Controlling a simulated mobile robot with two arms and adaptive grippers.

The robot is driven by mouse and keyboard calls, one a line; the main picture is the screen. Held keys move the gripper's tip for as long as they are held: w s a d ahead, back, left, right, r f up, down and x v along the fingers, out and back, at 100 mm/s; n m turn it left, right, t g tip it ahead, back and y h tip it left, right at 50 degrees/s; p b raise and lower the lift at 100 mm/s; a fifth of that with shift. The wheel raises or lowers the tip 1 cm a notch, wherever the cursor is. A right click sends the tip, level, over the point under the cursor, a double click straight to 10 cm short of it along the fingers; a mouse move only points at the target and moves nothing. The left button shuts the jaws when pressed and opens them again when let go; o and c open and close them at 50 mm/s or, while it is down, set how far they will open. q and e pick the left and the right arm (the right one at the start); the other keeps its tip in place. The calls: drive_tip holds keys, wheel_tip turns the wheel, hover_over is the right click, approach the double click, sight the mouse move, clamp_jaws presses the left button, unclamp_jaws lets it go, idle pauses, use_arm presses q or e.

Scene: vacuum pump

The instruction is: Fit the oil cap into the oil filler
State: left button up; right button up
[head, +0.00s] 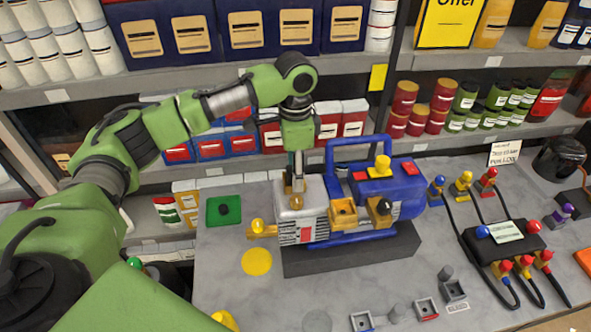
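The vacuum pump has a white and blue body (405,188) on a dark base (352,256). My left gripper (297,188) comes down from above onto the white left part of the pump (289,214). Its fingers are close together. A small dark round piece (296,202) is right under the fingertips, on top of the white part. It may be the oil cap or the oil filler; I cannot tell which, nor whether the fingers grip it. My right gripper is not in view.
A green pad with a dark piece (224,210) and a flat yellow disc (257,262) lie left of the pump. A black manifold box (503,240) with hoses is at the right. Small holders (426,309) stand in front. Shelves of goods line the back.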

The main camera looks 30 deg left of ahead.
use_arm(q)
wheel_tip(320, 180, up, 8)
drive_tip(key=b, duration=0.3)
drive_tip(key=shift+d+r+b, duration=0.1)
drive_tip(key=shift+r+b, duration=0.05)
drive_tip(key=shift+b, duration=0.15)
drive_tip(key=shift+s+r, duration=0.1)
drive_tip(key=shift+r, duration=2.3)
drive_tip(key=shift+f, duration=0.1)
